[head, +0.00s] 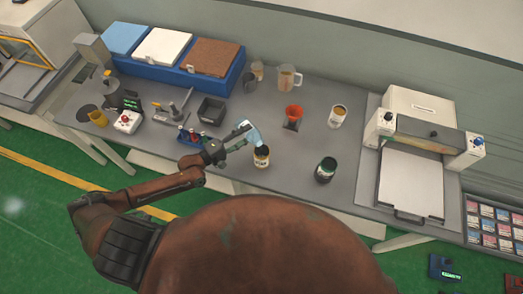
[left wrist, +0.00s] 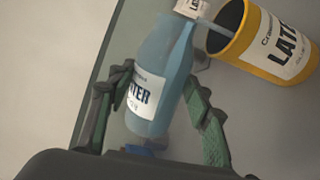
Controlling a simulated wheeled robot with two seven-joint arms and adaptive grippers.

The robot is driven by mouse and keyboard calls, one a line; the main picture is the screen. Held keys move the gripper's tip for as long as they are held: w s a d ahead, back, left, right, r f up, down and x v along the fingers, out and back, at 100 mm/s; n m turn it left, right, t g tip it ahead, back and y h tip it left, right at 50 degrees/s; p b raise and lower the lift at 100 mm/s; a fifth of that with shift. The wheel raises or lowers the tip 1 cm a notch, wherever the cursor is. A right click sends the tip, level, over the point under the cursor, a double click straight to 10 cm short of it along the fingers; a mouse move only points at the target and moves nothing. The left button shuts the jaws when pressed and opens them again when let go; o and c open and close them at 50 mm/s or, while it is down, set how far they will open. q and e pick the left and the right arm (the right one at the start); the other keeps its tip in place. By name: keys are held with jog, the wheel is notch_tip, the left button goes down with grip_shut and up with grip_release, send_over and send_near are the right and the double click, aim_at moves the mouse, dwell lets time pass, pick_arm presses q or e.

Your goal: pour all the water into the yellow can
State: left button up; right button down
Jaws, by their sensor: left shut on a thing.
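A light-blue water bottle (head: 251,135) is gripped by my left gripper (head: 236,139) and tilted, neck down, just above the yellow can (head: 262,161). In the left wrist view, my left gripper's green fingers (left wrist: 162,100) close around the bottle (left wrist: 172,65), which has a white WATER label. The can (left wrist: 248,50) has a yellow rim, a dark open mouth and a white label. A thin pale streak runs from near the bottle's neck into the can's mouth, looking like water. The level inside is not visible. My right gripper is out of view.
A dark green can (head: 326,170) stands to the right on the grey table (head: 290,185). A black bin (head: 211,110) and a tube rack (head: 193,136) lie left.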

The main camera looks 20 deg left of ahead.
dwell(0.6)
pick_arm(q)
jog(key=shift+f+m, duration=0.1)
jog(key=shift+m, duration=0.3)
jog(key=shift+d+p, duration=0.1)
jog(key=shift+p, duration=0.3)
jog(key=shift+s+d+r+m+p, duration=0.1)
jog(key=shift+r+m+p, duration=0.25)
jog(key=shift+m+p, duration=0.25)
dwell(0.8)
jog(key=shift+s+r+m+p, duration=0.1)
jog(key=shift+r+m+p, duration=0.15)
jog(key=shift+m+p, duration=0.2)
dwell(0.7)
